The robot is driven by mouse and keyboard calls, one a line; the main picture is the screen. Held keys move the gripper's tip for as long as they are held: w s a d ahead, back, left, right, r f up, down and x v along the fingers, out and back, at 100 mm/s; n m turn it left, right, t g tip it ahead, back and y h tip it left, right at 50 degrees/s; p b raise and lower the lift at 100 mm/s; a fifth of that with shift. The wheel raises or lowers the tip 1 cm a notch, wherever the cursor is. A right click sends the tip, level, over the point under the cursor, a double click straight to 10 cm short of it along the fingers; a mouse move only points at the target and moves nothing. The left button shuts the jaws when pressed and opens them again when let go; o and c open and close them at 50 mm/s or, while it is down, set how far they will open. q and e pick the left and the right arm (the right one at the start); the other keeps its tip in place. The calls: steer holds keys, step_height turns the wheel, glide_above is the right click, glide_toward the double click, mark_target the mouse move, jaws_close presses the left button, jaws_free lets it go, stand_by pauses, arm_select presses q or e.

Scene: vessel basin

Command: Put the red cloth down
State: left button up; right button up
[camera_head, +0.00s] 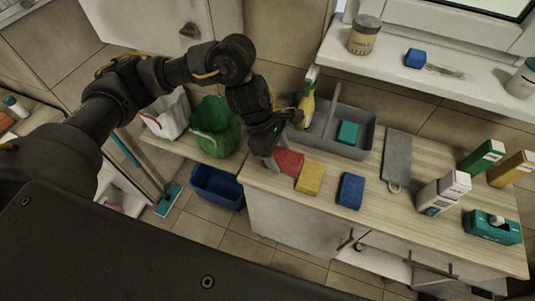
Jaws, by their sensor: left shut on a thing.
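The red cloth (290,162) is at the left end of the wooden counter, beside a yellow sponge or cloth. My left gripper (272,160) points down over the counter's left end and is shut on the red cloth at its left side. The cloth appears at or very near the counter surface; I cannot tell whether it fully rests there. The gripper hides part of the cloth. My right gripper is not in view.
Green (215,128) and blue (218,187) buckets stand left of the counter.

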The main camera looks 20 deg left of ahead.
arm_select(q)
steer(key=w+a+f, duration=0.1)
steer(key=f, duration=0.1)
steer(key=w+a+f, duration=0.1)
steer(key=w+a+f+p, duration=0.1)
steer(key=a+f, duration=0.1)
steer(key=shift+w+f, duration=0.15)
steer(key=shift+f, duration=0.2)
steer(key=shift+w+a+f, duration=0.15)
steer(key=shift+a+f, duration=0.1)
steer(key=shift+f, duration=0.1)
step_height(320, 180, down, 2)
steer(key=shift+f+p, duration=0.1)
steer(key=shift+p, duration=1)
steer(key=shift+f, duration=0.3)
steer(key=shift+d+f, duration=0.1)
steer(key=shift+f, duration=0.1)
steer(key=o, duration=0.9)
